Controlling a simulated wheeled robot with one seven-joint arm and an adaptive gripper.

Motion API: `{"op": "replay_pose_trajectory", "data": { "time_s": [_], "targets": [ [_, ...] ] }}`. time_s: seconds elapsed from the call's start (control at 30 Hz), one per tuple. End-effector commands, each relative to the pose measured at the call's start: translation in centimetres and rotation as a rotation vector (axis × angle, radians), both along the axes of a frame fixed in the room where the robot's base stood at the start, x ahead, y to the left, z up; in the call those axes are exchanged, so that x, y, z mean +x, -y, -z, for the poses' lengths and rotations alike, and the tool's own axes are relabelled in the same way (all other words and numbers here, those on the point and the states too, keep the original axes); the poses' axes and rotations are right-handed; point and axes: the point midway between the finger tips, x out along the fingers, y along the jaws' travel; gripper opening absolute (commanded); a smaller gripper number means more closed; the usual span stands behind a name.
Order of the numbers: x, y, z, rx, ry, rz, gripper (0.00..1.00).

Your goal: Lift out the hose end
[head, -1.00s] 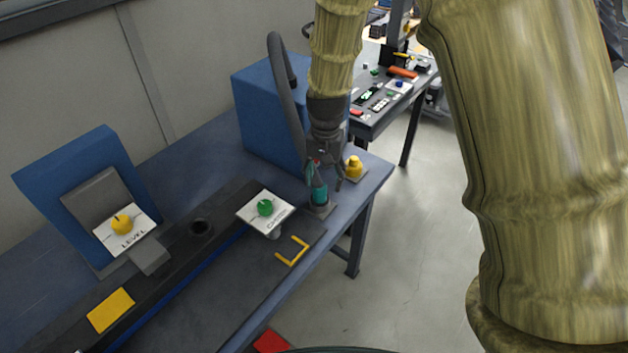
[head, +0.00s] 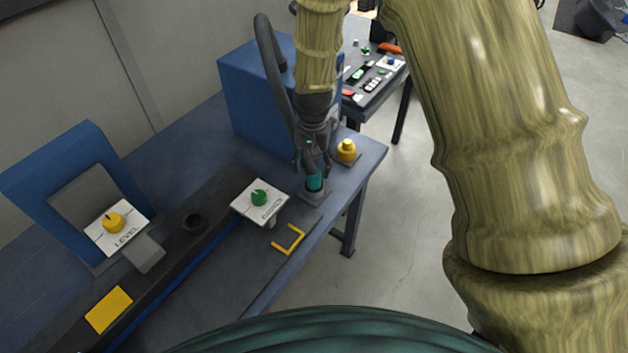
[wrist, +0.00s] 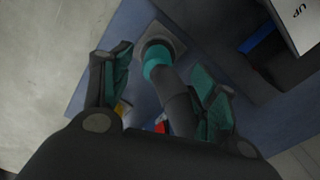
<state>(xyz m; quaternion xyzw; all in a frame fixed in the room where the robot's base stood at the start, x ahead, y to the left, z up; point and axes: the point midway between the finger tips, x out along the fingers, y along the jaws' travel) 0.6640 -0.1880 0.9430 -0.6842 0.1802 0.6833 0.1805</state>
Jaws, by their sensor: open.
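The hose end has a teal collar (head: 314,183) and stands in a small grey holder (head: 315,196) near the right end of the blue bench. Its dark grey hose (head: 268,75) arches up beside the blue cabinet. In the wrist view the teal collar (wrist: 157,64) meets the grey holder plate (wrist: 160,42). My gripper (head: 311,160) is open just above the collar. In the wrist view its teal-padded fingers (wrist: 160,85) stand on either side of the hose, with visible gaps. The exact height of the fingertips against the collar is unclear.
A yellow knob (head: 346,150) stands close right of the holder. A white plate with a green knob (head: 259,198) is to the left. The blue cabinet (head: 255,100) stands behind. A yellow corner mark (head: 289,240) lies on the bench front.

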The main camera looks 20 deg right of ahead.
Motion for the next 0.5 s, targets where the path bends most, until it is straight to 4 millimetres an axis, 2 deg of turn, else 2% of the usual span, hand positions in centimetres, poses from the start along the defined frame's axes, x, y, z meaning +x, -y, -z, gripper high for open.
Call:
{"op": "replay_pose_trajectory", "data": {
  "time_s": [0.5],
  "targets": [
    [0.5, 0.5, 3.9, 0.0, -0.002, 0.0, 0.6]
  ]
}}
